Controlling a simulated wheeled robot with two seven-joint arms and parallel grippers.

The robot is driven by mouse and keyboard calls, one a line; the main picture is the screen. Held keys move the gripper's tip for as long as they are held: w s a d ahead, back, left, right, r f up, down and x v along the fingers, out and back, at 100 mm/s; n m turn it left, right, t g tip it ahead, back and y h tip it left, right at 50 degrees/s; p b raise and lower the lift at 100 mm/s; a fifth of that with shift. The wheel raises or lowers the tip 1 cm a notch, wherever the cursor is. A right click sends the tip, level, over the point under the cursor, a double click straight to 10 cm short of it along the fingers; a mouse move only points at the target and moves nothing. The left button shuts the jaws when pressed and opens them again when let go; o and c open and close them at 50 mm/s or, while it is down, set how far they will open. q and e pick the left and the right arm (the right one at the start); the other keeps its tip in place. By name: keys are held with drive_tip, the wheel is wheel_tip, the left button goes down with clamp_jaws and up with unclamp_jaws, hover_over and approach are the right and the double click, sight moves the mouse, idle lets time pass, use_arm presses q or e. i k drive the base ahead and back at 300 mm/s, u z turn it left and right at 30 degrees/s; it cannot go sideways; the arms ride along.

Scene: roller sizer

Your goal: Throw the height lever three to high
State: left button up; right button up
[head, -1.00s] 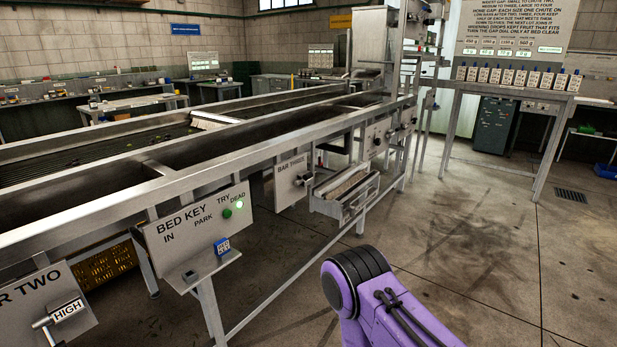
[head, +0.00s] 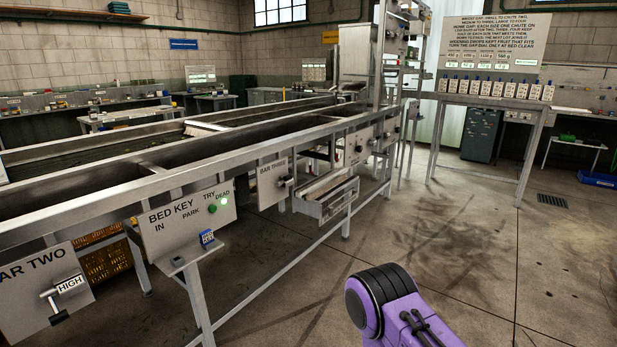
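The plate marked BAR THREE (head: 272,183) hangs under the side rail of the long sizer in the middle of the head view. A small dark lever (head: 287,182) sticks out at its right side; its exact position is too small to tell. No HIGH label is readable on it. The plate marked BAR TWO (head: 40,290) at the lower left has a metal lever with a HIGH tag (head: 70,284). Neither gripper shows in the head view. Only a purple link of my own arm shows at the bottom right.
A metal drawer-like tray (head: 326,197) juts out right of BAR THREE. The floor (head: 430,230) to the right is open.

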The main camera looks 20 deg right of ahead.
sight(288, 179)
drive_tip(key=z, duration=0.4)
drive_tip(key=i, duration=1.05)
drive_tip(key=z, duration=0.05)
